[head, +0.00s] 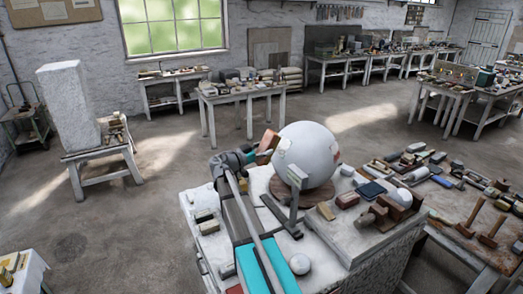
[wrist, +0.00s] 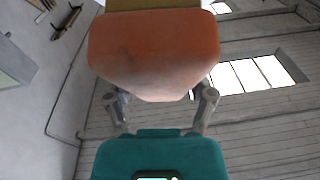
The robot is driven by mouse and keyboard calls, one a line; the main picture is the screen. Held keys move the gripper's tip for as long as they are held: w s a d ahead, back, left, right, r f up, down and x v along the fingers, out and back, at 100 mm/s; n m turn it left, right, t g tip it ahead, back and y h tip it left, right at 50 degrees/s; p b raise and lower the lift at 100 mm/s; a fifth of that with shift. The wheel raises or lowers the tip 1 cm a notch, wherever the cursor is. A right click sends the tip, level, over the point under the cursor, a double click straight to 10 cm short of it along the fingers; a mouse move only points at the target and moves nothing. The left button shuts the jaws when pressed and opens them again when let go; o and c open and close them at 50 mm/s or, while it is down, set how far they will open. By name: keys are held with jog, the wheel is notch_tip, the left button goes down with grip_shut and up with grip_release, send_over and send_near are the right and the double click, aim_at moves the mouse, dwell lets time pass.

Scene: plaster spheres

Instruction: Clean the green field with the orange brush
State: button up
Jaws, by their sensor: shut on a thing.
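The orange brush (head: 267,142) is held in my gripper (head: 249,154), just left of a large white plaster sphere (head: 308,150). In the wrist view the brush's orange body (wrist: 155,50) fills the space between the fingers of my gripper (wrist: 160,98), with a tan part (wrist: 165,4) beyond it at the top edge. The brush is close to the sphere's left side; I cannot tell whether it touches. The sphere rests on a round brown base (head: 290,208). A pinkish patch (head: 338,157) shows at its right edge. I see no green field on the visible side.
A cluttered bench (head: 450,225) with mallets stands at the right. A tall white block (head: 66,105) stands at the left. Open floor lies behind.

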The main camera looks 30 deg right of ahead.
jog(key=shift+d+f+b, duration=0.3)
jog(key=shift+d+f, duration=0.05)
jog(key=shift+d, duration=0.35)
jog(key=shift+d+f+b, duration=0.25)
jog(key=shift+d+f, duration=0.1)
jog(key=shift+d, duration=0.35)
jog(key=shift+w+d+f+b, duration=0.1)
jog(key=shift+d+f+b, duration=0.2)
jog(key=shift+d, duration=0.25)
jog(key=shift+d+f, duration=0.2)
jog(key=shift+d, duration=0.35)
jog(key=shift+f+b, duration=0.15)
jog(key=shift+b, duration=0.25)
jog(key=shift+a+f+b, duration=0.3)
jog(key=shift+a+f, duration=0.05)
jog(key=shift+f, duration=0.1)
jog(key=shift+w+a+f+b, duration=0.1)
jog(key=shift+a+f+b, duration=0.1)
jog(key=shift+f+b, duration=0.3)
jog(key=shift+d+r, duration=0.1)
jog(key=shift+r, duration=0.1)
dwell(0.5)
